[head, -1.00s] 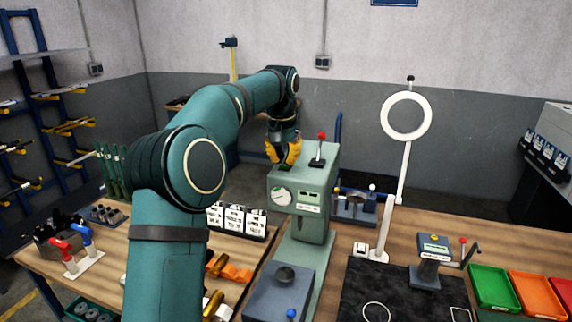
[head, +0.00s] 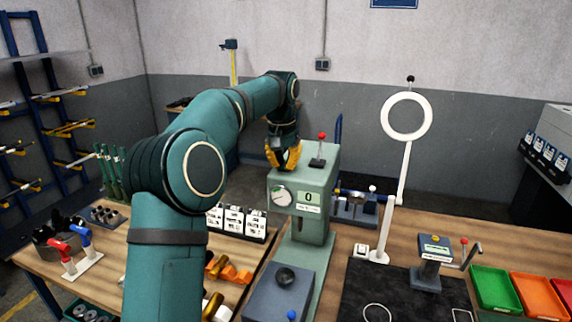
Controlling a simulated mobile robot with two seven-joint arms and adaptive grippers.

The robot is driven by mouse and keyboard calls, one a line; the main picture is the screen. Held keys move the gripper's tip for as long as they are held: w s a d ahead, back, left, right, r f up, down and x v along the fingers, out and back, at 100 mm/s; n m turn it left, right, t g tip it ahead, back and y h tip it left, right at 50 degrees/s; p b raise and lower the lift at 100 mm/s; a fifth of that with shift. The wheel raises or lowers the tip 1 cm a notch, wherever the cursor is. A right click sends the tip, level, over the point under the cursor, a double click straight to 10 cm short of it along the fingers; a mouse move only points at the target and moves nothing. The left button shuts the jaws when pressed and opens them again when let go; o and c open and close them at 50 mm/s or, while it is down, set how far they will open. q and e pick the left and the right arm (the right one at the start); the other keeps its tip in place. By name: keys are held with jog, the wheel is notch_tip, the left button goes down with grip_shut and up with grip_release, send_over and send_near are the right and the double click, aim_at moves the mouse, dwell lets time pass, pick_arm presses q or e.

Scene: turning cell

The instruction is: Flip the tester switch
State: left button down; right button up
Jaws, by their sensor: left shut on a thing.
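The tester (head: 318,222) is a green upright machine at the middle of the bench, with a round white dial (head: 281,195) and a lit display (head: 309,200) reading 0. A lever with a red ball (head: 321,136) stands on its top. My left gripper (head: 284,164), with yellow fingers, is at the tester's top left edge, left of the red-ball lever and apart from it. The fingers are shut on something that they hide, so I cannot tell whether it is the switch. My right gripper is not in view.
A white ring lamp (head: 405,143) on a stand is right of the tester. A small press (head: 433,262) and green and orange trays (head: 497,288) lie further right. My left arm covers part of the left bench, near red and blue-handled tools (head: 63,250).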

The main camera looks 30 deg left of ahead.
pick_arm(q)
jog(key=shift+r+p, duration=1.8)
jog(key=shift+r, duration=1.7)
jog(key=shift+f, duration=0.1)
